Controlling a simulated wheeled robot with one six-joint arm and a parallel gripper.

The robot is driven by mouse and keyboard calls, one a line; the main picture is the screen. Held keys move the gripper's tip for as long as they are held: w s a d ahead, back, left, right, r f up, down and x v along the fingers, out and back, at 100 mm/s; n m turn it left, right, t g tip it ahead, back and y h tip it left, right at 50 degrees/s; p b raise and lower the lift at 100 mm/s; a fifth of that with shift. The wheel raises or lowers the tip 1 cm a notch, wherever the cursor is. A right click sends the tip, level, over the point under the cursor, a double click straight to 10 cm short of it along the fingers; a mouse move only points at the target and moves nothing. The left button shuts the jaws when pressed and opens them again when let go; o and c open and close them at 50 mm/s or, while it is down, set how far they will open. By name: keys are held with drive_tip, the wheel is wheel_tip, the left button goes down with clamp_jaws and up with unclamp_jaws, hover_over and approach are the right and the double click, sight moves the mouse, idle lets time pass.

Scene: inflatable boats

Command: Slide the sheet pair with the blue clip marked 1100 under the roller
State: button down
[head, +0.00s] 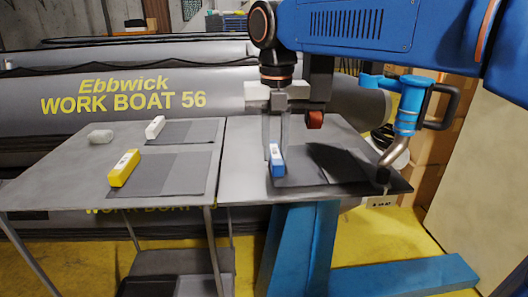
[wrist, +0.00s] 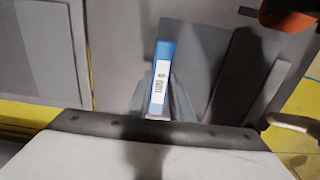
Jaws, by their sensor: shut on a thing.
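The blue clip (head: 276,160) with a white label sits at the left edge of a dark grey sheet pair (head: 305,172) on the right-hand table. My gripper (head: 277,147) points down and is shut on the clip. In the wrist view the clip (wrist: 160,78) stands between the fingers, with sideways print too small to read surely. The sheets (wrist: 192,60) extend to the right from it. A red roller (head: 314,119) hangs under a dark block, right of my gripper and above the sheets; it also shows at the wrist view's top right (wrist: 288,18).
A blue-handled tool (head: 409,105) with a bent metal nozzle stands at the right table end. On the left table (head: 60,185) lie sheet pairs with a yellow clip (head: 124,168) and a white clip (head: 155,127), plus a small pale block (head: 100,136). Grey boats (head: 185,95) lie behind.

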sight(273, 141)
drive_tip(key=shift+w+d, duration=0.1)
drive_tip(key=shift+w, duration=2.6)
drive_tip(key=shift+f, duration=0.35)
drive_tip(key=c, duration=1.5)
unclamp_jaws()
wheel_tip(273, 141, up, 17)
drive_tip(key=shift+r, duration=0.15)
